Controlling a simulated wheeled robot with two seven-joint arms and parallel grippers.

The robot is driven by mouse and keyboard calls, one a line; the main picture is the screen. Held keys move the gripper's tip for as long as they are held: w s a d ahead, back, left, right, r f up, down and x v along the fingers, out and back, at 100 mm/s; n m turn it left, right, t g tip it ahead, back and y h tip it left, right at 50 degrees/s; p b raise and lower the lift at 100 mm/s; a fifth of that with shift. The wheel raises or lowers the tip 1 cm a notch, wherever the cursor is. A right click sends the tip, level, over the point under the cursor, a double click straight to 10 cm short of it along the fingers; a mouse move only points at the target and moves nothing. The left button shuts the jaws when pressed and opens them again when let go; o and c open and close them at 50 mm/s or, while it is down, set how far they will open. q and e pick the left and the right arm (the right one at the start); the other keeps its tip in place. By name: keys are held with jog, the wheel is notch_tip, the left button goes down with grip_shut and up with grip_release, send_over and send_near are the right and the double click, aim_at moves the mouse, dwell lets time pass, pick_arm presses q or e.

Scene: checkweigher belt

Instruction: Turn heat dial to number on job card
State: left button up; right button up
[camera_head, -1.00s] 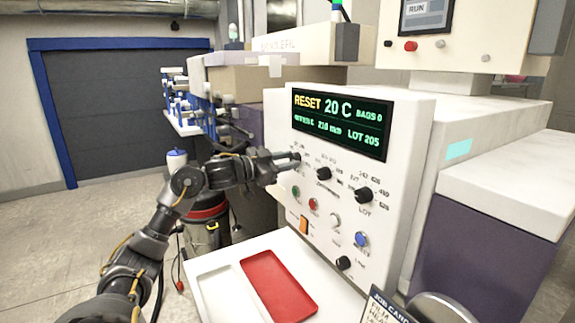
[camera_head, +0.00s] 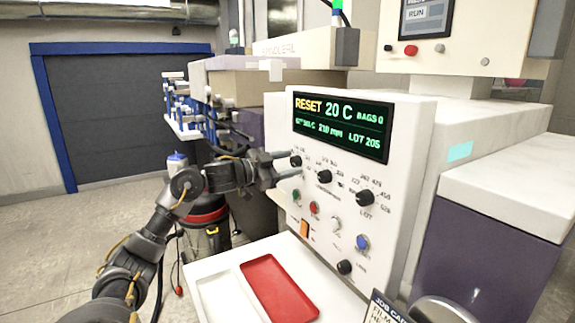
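The control panel (camera_head: 415,150) is white with a dark display (camera_head: 343,125) reading RESET, 20 C, BAGS 0, 210 mm and LOT 205; the small left entry is unclear. A black dial (camera_head: 296,161) is at the panel's upper left; its small labels are unreadable. My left gripper (camera_head: 284,169) is just left of this dial, its two fingers spread with a gap between them, and holds nothing visible. Whether a fingertip touches the dial I cannot tell. The job card (camera_head: 384,309) is cut off at the bottom edge; its number is not visible. My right gripper is not in view.
Other black knobs sit at the panel's middle (camera_head: 324,177), right (camera_head: 364,198) and bottom (camera_head: 344,267), with coloured buttons and an orange switch (camera_head: 305,229) among them. A red tray (camera_head: 279,288) lies on the white shelf below. A red-black canister (camera_head: 207,228) stands behind my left arm.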

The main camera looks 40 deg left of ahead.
pick_arm(q)
jog(key=shift+s, duration=0.15)
jog(key=b+v, duration=0.5)
jog(key=v, duration=0.5)
jog(key=shift+s, duration=0.25)
dwell(0.4)
